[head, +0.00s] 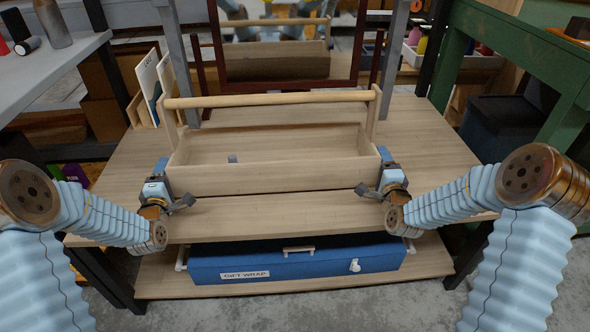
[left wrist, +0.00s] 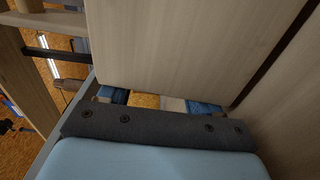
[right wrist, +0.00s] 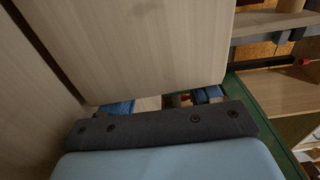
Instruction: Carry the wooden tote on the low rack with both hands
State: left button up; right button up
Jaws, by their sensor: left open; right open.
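The wooden tote (head: 270,178) is a long open box with a round rail handle (head: 270,101) between two raised ends. It stands on the upper plank shelf of the low rack (head: 270,222). In the left wrist view the tote's wall (left wrist: 200,45) rises beyond the open fingers; the right wrist view shows a similar wall (right wrist: 140,45). Whether the fingers touch the tote is unclear.
A blue case labelled GIFT WRAP (head: 300,262) lies on the lower shelf. A framed mirror (head: 285,50) stands behind the tote. White boards (head: 150,85) stand at the back left. A grey table (head: 50,65) is left and a green bench (head: 530,50) right.

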pick_arm(q)
jog(key=shift+o, duration=1.2)
jog(key=shift+w+a+r+h, duration=0.1)
jog(key=shift+a+r+h, duration=0.15)
jog(key=shift+h, duration=0.25)
pick_arm(e)
jog(key=shift+d+r+y, duration=0.25)
jog(key=shift+y, duration=0.25)
pick_arm(q)
jog(key=shift+o, duration=1.3)
jog(key=shift+a, duration=0.6)
pick_arm(e)
jog(key=shift+d, duration=0.55)
pick_arm(q)
jog(key=shift+a, duration=0.1)
pick_arm(e)
jog(key=o, duration=0.5)
jog(key=shift+d, duration=0.15)
pick_arm(q)
jog(key=s, duration=1.1)
jog(key=shift+s, duration=0.5)
pick_arm(e)
jog(key=shift+s, duration=0.4)
jog(key=s, duration=1.1)
jog(key=shift+s, duration=0.1)
